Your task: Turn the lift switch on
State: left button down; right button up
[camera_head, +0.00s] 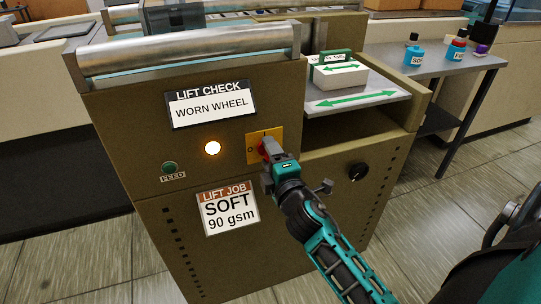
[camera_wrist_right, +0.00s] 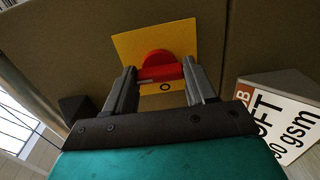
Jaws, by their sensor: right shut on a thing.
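The lift switch is a red knob (camera_head: 265,147) on a yellow plate (camera_head: 251,154) on the front of the brown machine. The plate carries an "O" mark at its left and an "I" mark at its top. In the right wrist view the red knob (camera_wrist_right: 158,66) sits between the two fingers, with the yellow plate (camera_wrist_right: 183,38) behind it and an "O" visible beside it. My right gripper (camera_wrist_right: 160,78) is shut on the knob; it also shows in the head view (camera_head: 268,161). Which mark the knob points to is hard to tell. My left gripper is not in view.
A lamp (camera_head: 212,148) glows left of the switch. A green FEED button (camera_head: 169,168) and a black knob (camera_head: 357,172) flank it. A "LIFT CHECK WORN WHEEL" label (camera_head: 210,105) is above; a "LIFT JOB SOFT 90 gsm" label (camera_head: 228,208) is below. A side table (camera_head: 440,72) holds bottles.

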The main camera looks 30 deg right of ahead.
jog(key=o, duration=1)
jog(key=shift+o, duration=0.2)
jog(key=v, duration=0.7)
jog(key=shift+s, duration=0.25)
